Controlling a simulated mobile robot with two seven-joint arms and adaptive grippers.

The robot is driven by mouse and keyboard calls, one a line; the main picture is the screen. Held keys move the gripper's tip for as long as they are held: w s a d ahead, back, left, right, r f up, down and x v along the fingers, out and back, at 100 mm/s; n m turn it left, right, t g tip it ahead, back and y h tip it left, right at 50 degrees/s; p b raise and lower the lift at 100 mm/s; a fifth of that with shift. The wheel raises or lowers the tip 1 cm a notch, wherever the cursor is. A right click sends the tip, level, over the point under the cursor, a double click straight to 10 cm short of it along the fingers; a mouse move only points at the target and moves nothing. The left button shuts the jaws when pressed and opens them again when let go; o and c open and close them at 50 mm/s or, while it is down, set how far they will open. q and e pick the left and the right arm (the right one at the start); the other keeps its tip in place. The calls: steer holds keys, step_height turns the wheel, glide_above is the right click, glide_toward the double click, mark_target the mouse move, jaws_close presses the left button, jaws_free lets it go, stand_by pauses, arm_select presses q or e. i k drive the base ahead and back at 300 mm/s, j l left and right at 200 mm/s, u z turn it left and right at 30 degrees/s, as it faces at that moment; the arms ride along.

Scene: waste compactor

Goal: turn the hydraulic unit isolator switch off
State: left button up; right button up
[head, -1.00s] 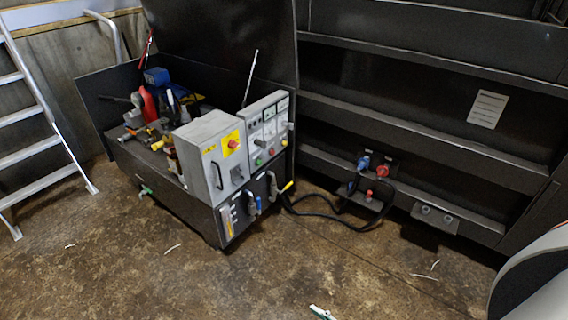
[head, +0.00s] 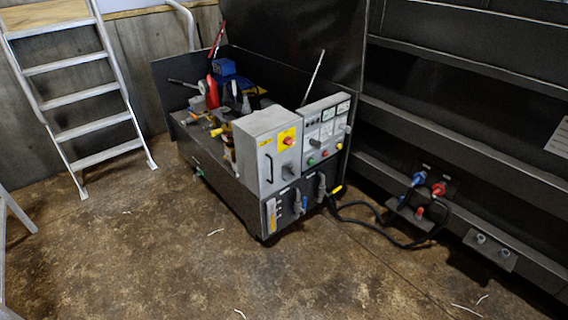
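The hydraulic unit (head: 225,188) is a dark box on the floor near the middle of the head view. A grey cabinet (head: 252,165) stands at its front end. A red rotary knob on a yellow plate (head: 287,139) sits on the cabinet's front face; it looks like the isolator switch. Its exact position is too small to read. Neither of my grippers is in view, and nothing touches the switch.
A control panel (head: 325,131) with gauges and coloured buttons adjoins the cabinet on the right. Hoses (head: 385,240) run to blue and red connectors on the dark ribbed wall. A white ladder (head: 84,100) stands at the left. The floor (head: 220,280) in front is mostly clear, with small litter.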

mark_target(288, 140)
steer(key=i+l+u, duration=0.15)
steer(key=u, duration=0.5)
steer(key=i+l+u, duration=0.15)
steer(key=l, duration=0.15)
steer(key=l+u, duration=0.15)
steer(key=l, duration=0.15)
steer(key=i+l+u, duration=0.2)
steer(key=l, duration=0.15)
steer(key=i+l+u, duration=0.1)
steer(key=l, duration=0.55)
steer(key=i+l, duration=0.1)
steer(key=l, duration=0.5)
steer(key=l+u, duration=0.15)
steer(key=l, duration=0.5)
steer(key=i, duration=0.1)
